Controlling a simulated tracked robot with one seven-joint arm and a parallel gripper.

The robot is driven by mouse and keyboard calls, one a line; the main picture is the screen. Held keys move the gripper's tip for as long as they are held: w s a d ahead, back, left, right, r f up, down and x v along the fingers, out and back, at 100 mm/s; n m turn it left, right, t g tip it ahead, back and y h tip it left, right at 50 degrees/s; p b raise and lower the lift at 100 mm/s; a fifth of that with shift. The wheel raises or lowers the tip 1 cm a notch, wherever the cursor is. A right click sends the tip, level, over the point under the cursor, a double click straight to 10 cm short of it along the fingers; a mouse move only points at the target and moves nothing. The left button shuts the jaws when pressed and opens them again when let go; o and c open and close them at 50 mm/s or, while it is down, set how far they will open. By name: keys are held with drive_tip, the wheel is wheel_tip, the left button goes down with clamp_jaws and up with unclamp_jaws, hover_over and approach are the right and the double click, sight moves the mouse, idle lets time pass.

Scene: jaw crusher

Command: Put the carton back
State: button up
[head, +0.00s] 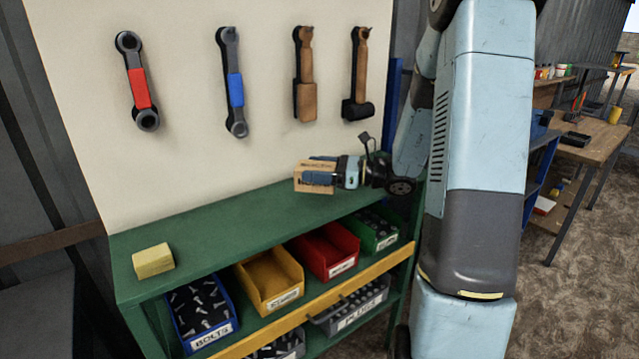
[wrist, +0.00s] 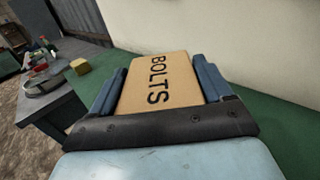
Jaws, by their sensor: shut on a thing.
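A brown carton (wrist: 158,84) marked "BOLTS" is between the two blue fingers of my gripper (wrist: 162,88) in the wrist view. In the head view my gripper (head: 320,177) is shut on the carton (head: 303,175), over the back right part of the green bench top (head: 215,222). The fingers cover part of the carton. I cannot tell whether the carton touches the bench top.
A yellow block (head: 153,261) sits at the bench's left end. Below are a blue bolts bin (head: 205,325), a yellow bin (head: 268,280), a red bin (head: 325,250) and a green bin (head: 372,230). Several tools hang on the pale board (head: 185,150). The bench top's middle is clear.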

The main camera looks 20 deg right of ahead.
drive_tip(key=shift+w+f, duration=0.7)
drive_tip(key=shift+f, duration=1.6)
drive_tip(key=shift+f, duration=0.1)
drive_tip(key=o, duration=1.4)
drive_tip(key=shift+d, duration=0.1)
